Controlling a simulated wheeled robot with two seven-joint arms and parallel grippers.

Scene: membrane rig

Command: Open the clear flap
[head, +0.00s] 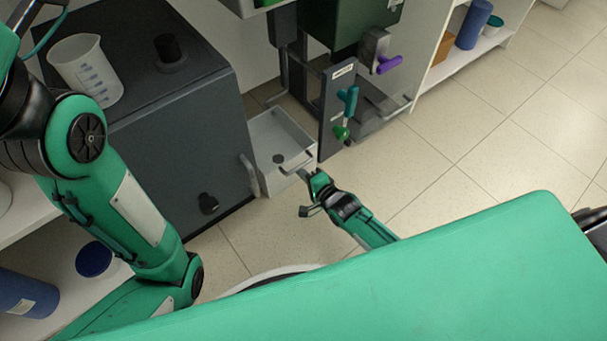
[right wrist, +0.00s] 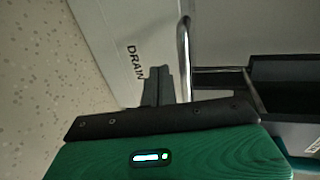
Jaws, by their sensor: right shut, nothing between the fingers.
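I cannot pick out the clear flap for certain. A glassy-looking grey panel (head: 378,103) lies right of the dark post, below the purple-handled valve. My right gripper (head: 304,176) is shut and empty, at the front of a pale drain tray (head: 262,148) with a metal bar handle (head: 297,163). In the right wrist view its closed fingers (right wrist: 158,84) are beside a white panel marked DRAIN (right wrist: 105,40). A shiny metal bar (right wrist: 183,60) stands just right of the fingers; contact cannot be told. My left arm is at the left; its gripper is out of frame.
A dark cabinet (head: 170,130) with a white measuring jug (head: 86,70) on top stands left of the tray. The dark post (head: 335,105) carries a teal-handled valve (head: 347,103). Shelves (head: 462,60) stand behind at right. The tiled floor (head: 490,140) at right is clear.

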